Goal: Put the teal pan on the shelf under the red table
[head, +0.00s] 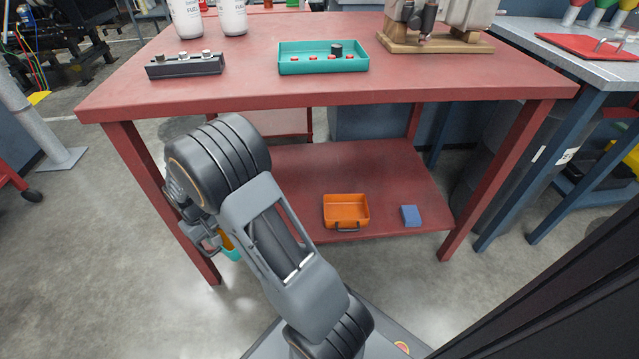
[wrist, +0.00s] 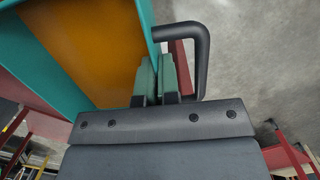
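A teal pan (wrist: 108,90) with an orange-brown inside fills the upper left of the wrist view, with a dark U-shaped handle (wrist: 203,60). In the head view, my gripper (head: 207,240) is beside the front left leg of the red table (head: 250,40). Only a small teal edge of the pan (head: 231,254) shows there, behind my arm. The red lower shelf (head: 375,170) is right of my gripper; my arm covers part of its left side.
An orange pan (head: 346,209) and a blue block (head: 411,216) rest near the shelf's front edge. The shelf behind them looks clear. A teal tray (head: 290,66) with red pieces, a black bar (head: 185,66) and white bottles (head: 233,18) stand on the tabletop.

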